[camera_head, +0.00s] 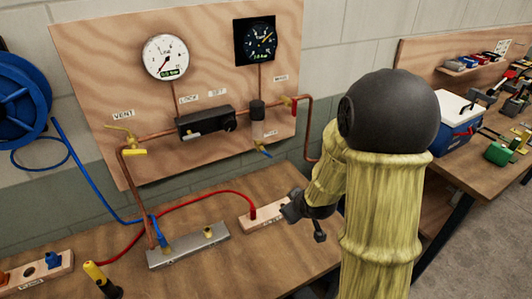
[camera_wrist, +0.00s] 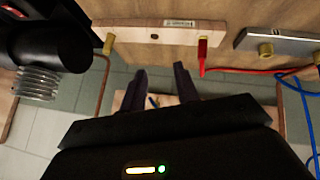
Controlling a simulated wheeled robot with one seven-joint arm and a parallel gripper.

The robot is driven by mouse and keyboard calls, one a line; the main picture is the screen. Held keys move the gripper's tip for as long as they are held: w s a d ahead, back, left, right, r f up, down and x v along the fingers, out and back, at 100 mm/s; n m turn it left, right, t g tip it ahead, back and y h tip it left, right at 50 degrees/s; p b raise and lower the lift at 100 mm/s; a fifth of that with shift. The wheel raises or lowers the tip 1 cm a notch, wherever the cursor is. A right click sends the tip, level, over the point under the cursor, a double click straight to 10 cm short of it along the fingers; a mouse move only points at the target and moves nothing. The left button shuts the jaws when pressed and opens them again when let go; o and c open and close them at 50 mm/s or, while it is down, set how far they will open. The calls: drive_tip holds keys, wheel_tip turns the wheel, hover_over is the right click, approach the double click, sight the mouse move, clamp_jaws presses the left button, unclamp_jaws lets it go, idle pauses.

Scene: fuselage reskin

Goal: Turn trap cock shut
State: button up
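The trap cock (camera_head: 264,152) has a small blue handle and sits under the clear trap bowl (camera_head: 257,128) on the plywood panel. Its handle slants down to the right. My gripper (camera_head: 288,208) is low and to the right of the cock, above the bench and near the small wooden block; it is apart from the cock. In the wrist view my gripper (camera_wrist: 160,78) has its two dark fingers spread with nothing held. A small blue bit (camera_wrist: 152,102) shows beyond and between the fingers; it looks like the cock handle, but my gripper hides most of it.
The wooden block (camera_head: 246,222) holds a red hose plug. Copper pipe (camera_head: 312,125) runs down the panel's right side. A dark cylinder (camera_wrist: 60,45) fills the wrist view's upper left.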

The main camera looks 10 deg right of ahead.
sight(268, 155)
drive_tip(key=w+d+n+t+y+p, duration=0.2)
drive_tip(key=w+n+t+y, duration=0.3)
drive_tip(key=w+t, duration=0.4)
drive_tip(key=shift+f+n, duration=0.3)
drive_tip(key=shift+n, duration=0.6)
drive_tip(key=p+x, duration=0.2)
drive_tip(key=x, duration=0.3)
drive_tip(key=p+x, duration=0.2)
drive_tip(key=x, duration=0.4)
drive_tip(key=p+x, duration=0.2)
drive_tip(key=x, duration=0.3)
drive_tip(key=shift+w+a+r, duration=0.2)
drive_tip(key=shift+w+r, duration=0.15)
drive_tip(key=shift+w, duration=0.25)
drive_tip(key=shift+a, duration=0.25)
drive_tip(key=shift+s+d, duration=0.1)
